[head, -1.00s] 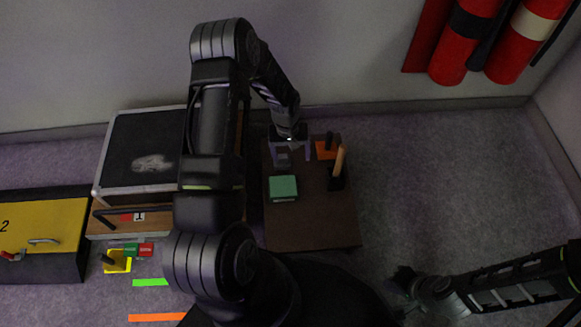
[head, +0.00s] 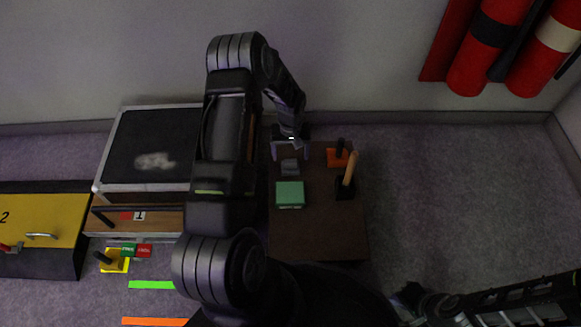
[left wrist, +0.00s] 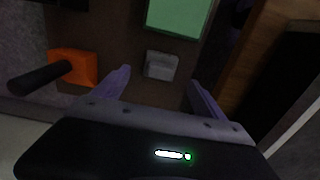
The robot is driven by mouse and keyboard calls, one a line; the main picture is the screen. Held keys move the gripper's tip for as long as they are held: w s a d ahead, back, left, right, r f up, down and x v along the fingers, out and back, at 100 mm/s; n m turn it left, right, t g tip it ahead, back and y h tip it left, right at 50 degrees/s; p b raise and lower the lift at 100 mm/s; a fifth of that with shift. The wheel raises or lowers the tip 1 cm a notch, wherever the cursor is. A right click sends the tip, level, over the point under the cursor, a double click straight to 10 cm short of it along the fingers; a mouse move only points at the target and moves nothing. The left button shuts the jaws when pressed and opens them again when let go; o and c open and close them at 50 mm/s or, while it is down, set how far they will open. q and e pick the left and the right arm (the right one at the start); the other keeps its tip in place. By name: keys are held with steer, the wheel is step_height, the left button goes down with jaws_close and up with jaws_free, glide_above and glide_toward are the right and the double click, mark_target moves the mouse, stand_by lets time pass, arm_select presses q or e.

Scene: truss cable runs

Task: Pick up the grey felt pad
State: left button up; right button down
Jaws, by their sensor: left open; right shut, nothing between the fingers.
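The grey felt pad (head: 290,166) is a small grey block lying on the brown table top, just behind the green block. It also shows in the left wrist view (left wrist: 160,66). My left gripper (head: 290,155) is open and empty, its two fingers reaching toward the pad. In the left wrist view the pad appears between and just beyond the fingertips (left wrist: 159,80); nothing visibly touches it. My right gripper (head: 408,295) is shut and empty at the lower right, away from the table.
A green block (head: 289,194) is close in front of the pad. An orange holder (head: 337,158) and a black holder with a wooden handle (head: 349,170) stand to its right. A black-topped case (head: 150,145) is at the left. The table's front part is clear.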

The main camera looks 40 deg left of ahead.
mark_target(291, 161)
arm_select(q)
step_height(291, 161, down, 4)
steer(key=b, duration=0.2)
steer(key=shift+f+b, duration=0.25)
steer(key=shift+b, duration=0.1)
steer(key=shift+f, duration=0.35)
steer(key=shift+c, duration=0.3)
steer(key=c, duration=1.5)
steer(key=shift+o, duration=0.2)
steer(key=shift+r, duration=0.2)
step_height(291, 161, up, 10)
steer(key=p, duration=0.4)
steer(key=shift+f, duration=0.1)
